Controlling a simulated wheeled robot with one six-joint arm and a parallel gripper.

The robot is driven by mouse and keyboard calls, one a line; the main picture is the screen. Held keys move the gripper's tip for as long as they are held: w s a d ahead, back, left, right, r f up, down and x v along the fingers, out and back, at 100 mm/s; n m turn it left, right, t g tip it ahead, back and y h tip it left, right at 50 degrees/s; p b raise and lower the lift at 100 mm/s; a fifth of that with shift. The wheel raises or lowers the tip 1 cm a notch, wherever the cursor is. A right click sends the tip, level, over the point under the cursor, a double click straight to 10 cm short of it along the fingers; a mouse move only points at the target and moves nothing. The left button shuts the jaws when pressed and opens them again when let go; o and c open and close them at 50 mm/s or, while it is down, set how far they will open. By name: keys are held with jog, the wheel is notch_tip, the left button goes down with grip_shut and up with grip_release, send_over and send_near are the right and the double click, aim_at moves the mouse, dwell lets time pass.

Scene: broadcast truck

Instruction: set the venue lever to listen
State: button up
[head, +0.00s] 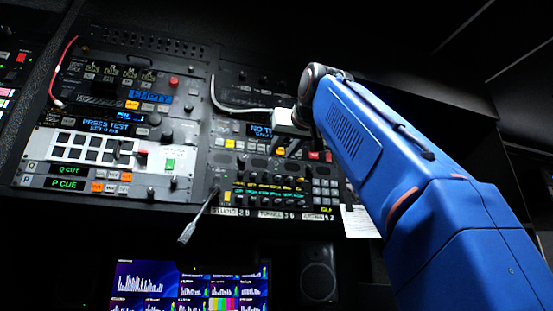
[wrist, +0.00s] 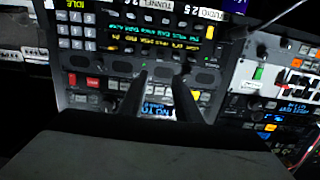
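A grey metal lever with a flat paddle end (head: 187,233) sticks out from the lower middle of the console, tilted down to the left. It is beside the strip marked STUDIO, TUNNEL and ARENA (head: 270,214). I cannot read a venue or listen label, so I cannot tell whether this is the venue lever. My gripper (head: 292,128) is in front of the upper right panel, above and right of the lever. In the wrist view its two dark fingers (wrist: 161,80) are apart with nothing between them, over the upside-down panel. Its body hides part of the panel.
A white cable (head: 230,108) arches near my gripper. A paper sheet (head: 360,222) hangs at right. Monitors (head: 147,285) and a speaker (head: 318,282) stand below.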

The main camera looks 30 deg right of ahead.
jog(key=shift+v, duration=1.45)
